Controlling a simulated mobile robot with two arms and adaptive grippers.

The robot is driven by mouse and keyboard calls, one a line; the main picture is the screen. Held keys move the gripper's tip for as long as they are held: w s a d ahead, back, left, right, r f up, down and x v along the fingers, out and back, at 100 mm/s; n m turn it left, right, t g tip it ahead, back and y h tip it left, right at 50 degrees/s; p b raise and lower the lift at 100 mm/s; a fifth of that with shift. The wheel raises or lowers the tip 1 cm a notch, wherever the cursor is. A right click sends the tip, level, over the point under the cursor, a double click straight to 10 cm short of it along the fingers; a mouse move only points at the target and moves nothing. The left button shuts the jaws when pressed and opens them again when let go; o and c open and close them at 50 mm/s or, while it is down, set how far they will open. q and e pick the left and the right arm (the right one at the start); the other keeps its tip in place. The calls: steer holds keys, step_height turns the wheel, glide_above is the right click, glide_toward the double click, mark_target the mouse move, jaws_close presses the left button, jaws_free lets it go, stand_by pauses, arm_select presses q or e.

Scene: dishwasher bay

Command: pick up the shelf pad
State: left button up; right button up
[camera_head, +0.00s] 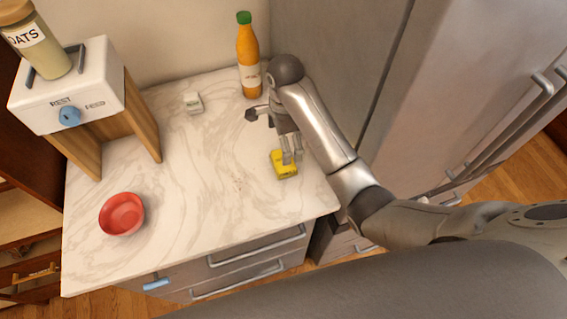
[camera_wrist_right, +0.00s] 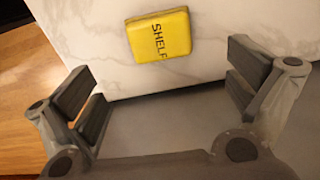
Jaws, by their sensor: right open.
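The shelf pad is a small yellow block (camera_head: 284,168) on the marble counter, near its right front part. In the right wrist view the yellow pad (camera_wrist_right: 159,36) shows the dark letters "SHELF" and lies beyond the fingertips, toward the top of the picture. My right gripper (camera_head: 291,157) is over the pad in the head view, pointing down. In the right wrist view its fingers (camera_wrist_right: 165,82) are wide apart with nothing between them. My left gripper is in neither view.
A wooden stand with a white top (camera_head: 70,95) bears an oats jar (camera_head: 42,45). A steel fridge (camera_head: 455,90) stands close on the right.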

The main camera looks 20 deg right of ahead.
mark_target(281, 172)
step_height(281, 172, down, 4)
steer(key=shift+p, duration=0.35)
steer(key=shift+f, duration=0.2)
step_height(281, 172, down, 5)
steer(key=shift+a+r+p, duration=0.1)
steer(key=shift+a+p, duration=0.05)
steer(key=shift+p, duration=0.85)
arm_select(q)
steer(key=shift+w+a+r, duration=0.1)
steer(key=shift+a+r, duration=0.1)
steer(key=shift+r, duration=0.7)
arm_select(e)
steer(key=c, duration=1.1)
steer(key=shift+c, duration=0.2)
